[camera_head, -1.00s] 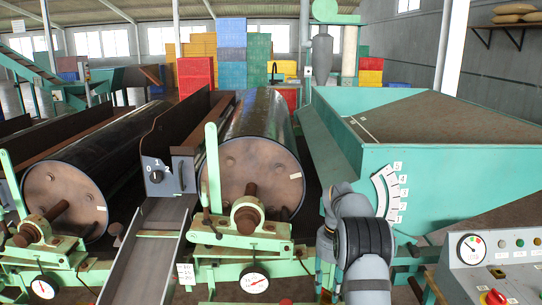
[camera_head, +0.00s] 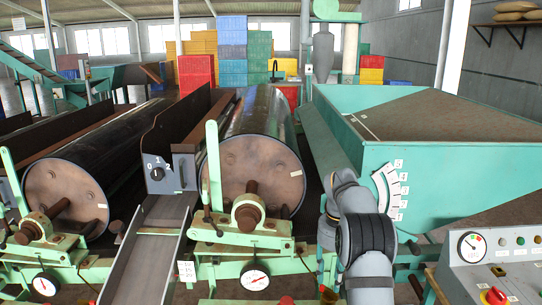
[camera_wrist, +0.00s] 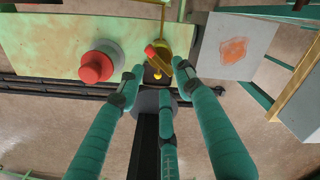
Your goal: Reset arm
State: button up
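My grey arm stands in front of the green hopper (camera_head: 430,150) in the head view; my gripper is out of sight there. In the wrist view my gripper (camera_wrist: 157,84) has its teal fingers spread apart, with nothing held between them. The gap between the fingertips and these parts is hard to judge.
Two large drums (camera_head: 262,170) (camera_head: 65,190) lie to the left of my arm, with a metal chute (camera_head: 150,250) between them. A control panel (camera_head: 495,260) stands at the front right. A grey plate with an orange patch (camera_wrist: 235,48) is at the upper right of the wrist view.

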aim_at(332, 290)
notch_tip(332, 290, up, 7)
notch_tip(332, 290, down, 12)
jog(key=shift+s+r, duration=0.1)
jog(key=shift+r, duration=0.05)
jog(key=shift+r+n+p, duration=0.25)
jog(key=shift+n+p, duration=0.45)
jog(key=shift+p, duration=0.05)
jog(key=n+p, duration=0.2)
jog(key=n, duration=0.1)
jog(key=n+p, duration=0.2)
jog(key=n, duration=0.1)
jog(key=shift+d+r, duration=0.15)
jog(key=shift+d, duration=0.05)
jog(key=n+p, duration=0.4)
jog(key=shift+w+p, duration=0.2)
jog(key=shift+p, duration=0.15)
jog(key=n+p, duration=0.3)
jog(key=shift+w+d+n, duration=0.1)
jog(key=shift+w+n, duration=0.05)
jog(key=shift+n, duration=0.25)
jog(key=shift+r+b, duration=0.65)
jog(key=shift+r, duration=1.3)
